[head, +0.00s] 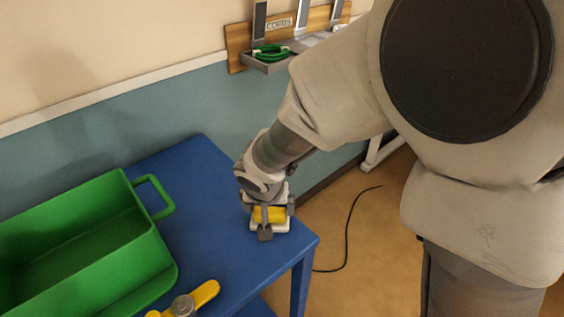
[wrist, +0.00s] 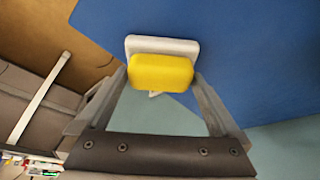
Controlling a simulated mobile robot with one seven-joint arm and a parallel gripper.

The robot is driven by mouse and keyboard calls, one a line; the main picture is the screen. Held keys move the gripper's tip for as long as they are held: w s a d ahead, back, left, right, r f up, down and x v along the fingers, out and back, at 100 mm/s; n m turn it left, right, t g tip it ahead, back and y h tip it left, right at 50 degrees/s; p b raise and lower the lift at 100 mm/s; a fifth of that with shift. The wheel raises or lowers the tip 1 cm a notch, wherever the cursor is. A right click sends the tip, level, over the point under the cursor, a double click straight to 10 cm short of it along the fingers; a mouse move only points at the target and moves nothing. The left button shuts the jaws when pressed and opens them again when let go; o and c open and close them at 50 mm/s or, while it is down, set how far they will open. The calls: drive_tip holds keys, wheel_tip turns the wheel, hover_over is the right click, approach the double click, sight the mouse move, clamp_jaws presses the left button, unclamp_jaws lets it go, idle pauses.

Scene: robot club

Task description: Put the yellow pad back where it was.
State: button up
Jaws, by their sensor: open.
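The yellow pad (head: 270,214) is at the right end of the blue table (head: 205,215), with a white piece (head: 282,227) at its base. In the wrist view the yellow pad (wrist: 160,72) lies between my fingers, with the white piece (wrist: 162,45) just beyond it. I cannot tell whether pad and white piece are joined. My gripper (head: 266,218) is down at the table, its fingers open on either side of the pad. It also shows in the wrist view (wrist: 160,82). Finger contact with the pad is unclear.
A green open bin (head: 145,255) with a handle stands on the table's left. A yellow thing with a grey knob (head: 205,293) lies at the front. A wall rack (head: 238,48) holds a green coil (head: 270,52). A black cable (head: 348,225) lies on the floor.

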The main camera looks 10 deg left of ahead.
drive_tip(key=p+v, duration=0.3)
drive_tip(key=v, duration=0.9)
drive_tip(key=s+d+r, duration=0.1)
drive_tip(key=d+r, duration=0.2)
drive_tip(key=d, duration=0.4)
drive_tip(key=d+r, duration=0.4)
drive_tip(key=d, duration=0.3)
drive_tip(key=s+d+r+t, duration=0.1)
drive_tip(key=s+d+r, duration=0.2)
drive_tip(key=s+d, duration=0.5)
drive_tip(key=shift+s+d+m, duration=0.15)
drive_tip(key=shift+d+m, duration=0.25)
drive_tip(key=shift+d, duration=0.2)
drive_tip(key=shift+r, duration=0.15)
